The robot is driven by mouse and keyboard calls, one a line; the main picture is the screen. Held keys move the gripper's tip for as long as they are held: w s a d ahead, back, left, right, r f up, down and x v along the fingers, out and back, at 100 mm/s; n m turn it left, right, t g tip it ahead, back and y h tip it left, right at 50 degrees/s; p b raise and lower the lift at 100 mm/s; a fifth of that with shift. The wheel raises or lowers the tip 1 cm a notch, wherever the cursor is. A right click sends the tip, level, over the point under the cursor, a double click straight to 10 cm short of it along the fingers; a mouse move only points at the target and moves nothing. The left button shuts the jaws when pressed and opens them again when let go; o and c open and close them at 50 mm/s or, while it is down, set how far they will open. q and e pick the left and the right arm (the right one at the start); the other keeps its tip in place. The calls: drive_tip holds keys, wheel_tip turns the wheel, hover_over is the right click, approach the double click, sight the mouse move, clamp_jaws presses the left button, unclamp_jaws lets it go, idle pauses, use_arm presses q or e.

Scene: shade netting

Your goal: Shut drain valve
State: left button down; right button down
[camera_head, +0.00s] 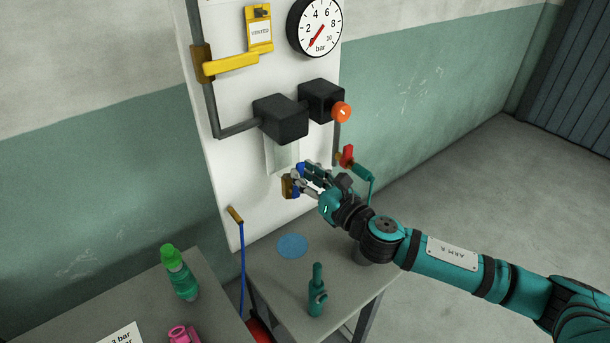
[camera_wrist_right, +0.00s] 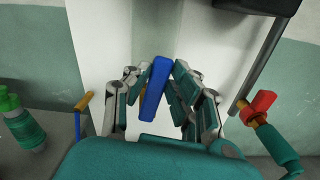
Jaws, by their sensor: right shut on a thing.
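My right gripper (camera_head: 301,181) is at the lower part of the white panel, its fingers around a blue lever (camera_wrist_right: 155,88). In the right wrist view, the gripper (camera_wrist_right: 160,92) has the lever between its two fingers, tilted slightly from upright. Brass valve body (camera_head: 287,187) shows just left of the fingers in the head view; the fingers hide much of the valve. I cannot read any label that names it as the drain valve. My left gripper is not in view.
Above are a yellow lever (camera_head: 231,65), a "VENTED" tag (camera_head: 259,30), a gauge (camera_head: 315,27) with its needle at the low end, and black boxes (camera_head: 281,119). A red fitting (camera_head: 347,155) is right of the gripper.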

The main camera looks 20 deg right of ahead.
drive_tip(key=w+d+f+m+b, duration=0.2)
drive_tip(key=d+f+m, duration=0.3)
drive_tip(key=m, duration=1.1)
drive_tip(key=shift+f+b, duration=0.4)
drive_tip(key=shift+f, duration=0.25)
drive_tip(key=shift+s, duration=0.1)
drive_tip(key=c, duration=1.2)
unclamp_jaws()
drive_tip(key=shift+f, duration=0.1)
drive_tip(key=shift+o, duration=0.2)
drive_tip(key=v, duration=1.2)
